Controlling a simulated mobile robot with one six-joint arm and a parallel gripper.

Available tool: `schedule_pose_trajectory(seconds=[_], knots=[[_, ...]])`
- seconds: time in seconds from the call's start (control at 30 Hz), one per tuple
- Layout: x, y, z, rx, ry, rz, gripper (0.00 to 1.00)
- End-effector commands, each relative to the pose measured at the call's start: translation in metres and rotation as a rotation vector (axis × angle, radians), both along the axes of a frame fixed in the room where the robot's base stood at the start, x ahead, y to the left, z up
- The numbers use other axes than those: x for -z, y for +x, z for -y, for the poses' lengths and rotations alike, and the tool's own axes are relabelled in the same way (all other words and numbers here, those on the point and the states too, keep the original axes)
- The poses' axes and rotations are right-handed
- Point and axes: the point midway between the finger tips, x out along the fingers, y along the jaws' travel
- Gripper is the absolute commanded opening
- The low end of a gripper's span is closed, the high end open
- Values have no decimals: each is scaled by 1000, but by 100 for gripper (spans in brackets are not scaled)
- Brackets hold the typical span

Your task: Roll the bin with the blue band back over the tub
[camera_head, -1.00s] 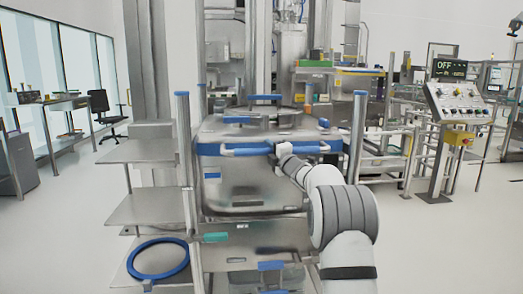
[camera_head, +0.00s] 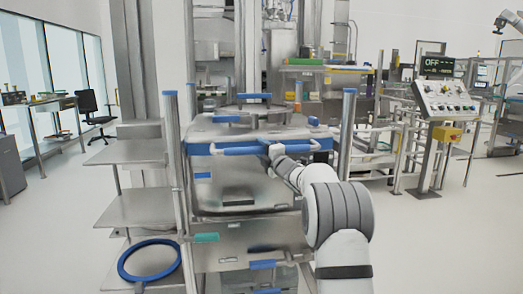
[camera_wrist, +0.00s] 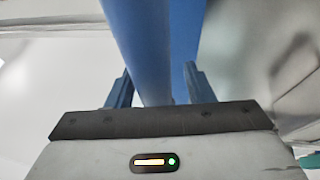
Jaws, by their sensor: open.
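The metal bin (camera_head: 240,180) stands upright in a frame in the middle of the head view. A blue band (camera_head: 200,149) runs round its top, with a blue handle bar (camera_head: 240,151) along the front. My gripper (camera_head: 273,151) is at the right part of this bar. In the wrist view, my gripper (camera_wrist: 158,80) has its two blue fingers apart, with a blue bar (camera_wrist: 145,45) running between them. Whether the fingers touch the bar is unclear. I cannot make out the tub with certainty.
Blue-capped posts (camera_head: 173,140) flank the bin. Metal shelves (camera_head: 130,152) stand to its left, with a blue ring (camera_head: 150,260) low down. A control panel (camera_head: 445,100) reading OFF and railings stand at the right. Open floor (camera_head: 60,220) lies at the left.

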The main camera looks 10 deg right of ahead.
Motion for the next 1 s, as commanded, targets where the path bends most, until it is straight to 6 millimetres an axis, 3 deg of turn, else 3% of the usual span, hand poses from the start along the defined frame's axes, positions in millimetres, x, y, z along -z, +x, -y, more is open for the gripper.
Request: schedule_pose_trajectory(seconds=[0.4,0.83,1.0], knots=[[11,-56,19,3,2,-2,48],[12,-64,21,2,1,-2,48],[-13,-73,20,48,60,-63,48]])
